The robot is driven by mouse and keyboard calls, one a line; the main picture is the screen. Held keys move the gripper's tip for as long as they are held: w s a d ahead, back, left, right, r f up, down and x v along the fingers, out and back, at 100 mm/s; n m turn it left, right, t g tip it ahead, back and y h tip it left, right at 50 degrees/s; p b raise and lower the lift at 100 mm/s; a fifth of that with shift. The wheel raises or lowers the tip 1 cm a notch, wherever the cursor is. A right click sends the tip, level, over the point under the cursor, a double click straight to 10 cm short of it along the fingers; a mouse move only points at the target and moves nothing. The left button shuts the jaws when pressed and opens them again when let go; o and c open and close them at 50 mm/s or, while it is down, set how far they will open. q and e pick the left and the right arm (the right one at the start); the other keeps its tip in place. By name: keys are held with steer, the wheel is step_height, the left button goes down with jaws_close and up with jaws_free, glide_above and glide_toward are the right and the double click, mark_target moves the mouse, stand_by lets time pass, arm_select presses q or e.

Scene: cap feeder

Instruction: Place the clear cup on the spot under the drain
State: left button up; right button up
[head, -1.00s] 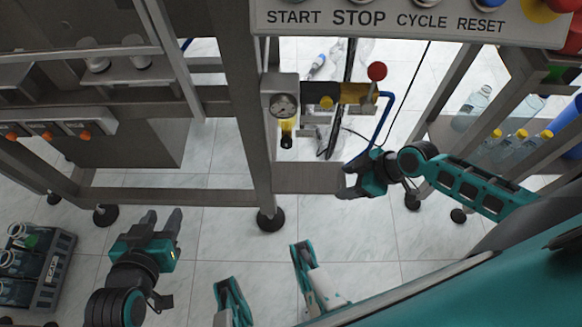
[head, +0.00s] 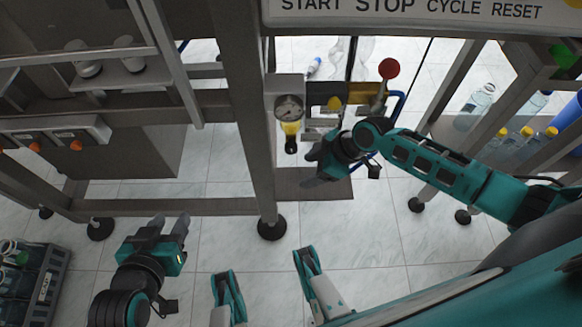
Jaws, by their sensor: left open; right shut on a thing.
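The drain is the dark lower end (head: 291,147) of the yellow-bowled unit under a round gauge (head: 289,108) on the machine frame. Below it is a flat grey plate (head: 338,190); I cannot make out a marked spot on it. My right gripper (head: 308,169) is over the plate, just right of and below the drain, its fingers pointing left. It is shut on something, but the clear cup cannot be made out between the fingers. My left gripper (head: 170,226) is open and empty above the floor at lower left.
A red knob (head: 388,68) and a blue hose stand close behind my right arm. A frame upright (head: 250,110) is left of the drain. Clear bottles (head: 515,140) stand on a shelf at right. A crate (head: 45,285) sits at lower left. The middle floor is clear.

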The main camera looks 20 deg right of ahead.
mark_target(291, 179)
steer(key=shift+w+a, duration=0.35)
steer(key=shift+a, duration=0.3)
steer(key=a, duration=0.1)
steer(key=w+a, duration=0.1)
steer(key=a+b, duration=0.1)
steer(key=shift+w+a+f, duration=0.15)
steer(key=shift+w+a, duration=0.1)
steer(key=shift+w, duration=0.15)
steer(key=shift+s+d+f+b, duration=0.1)
steer(key=shift+d+f+b, duration=0.15)
steer(key=shift+f, duration=0.55)
arm_select(q)
steer(key=shift+w+d+f, duration=0.2)
steer(key=shift+d+f, duration=0.05)
arm_select(e)
steer(key=o, duration=1)
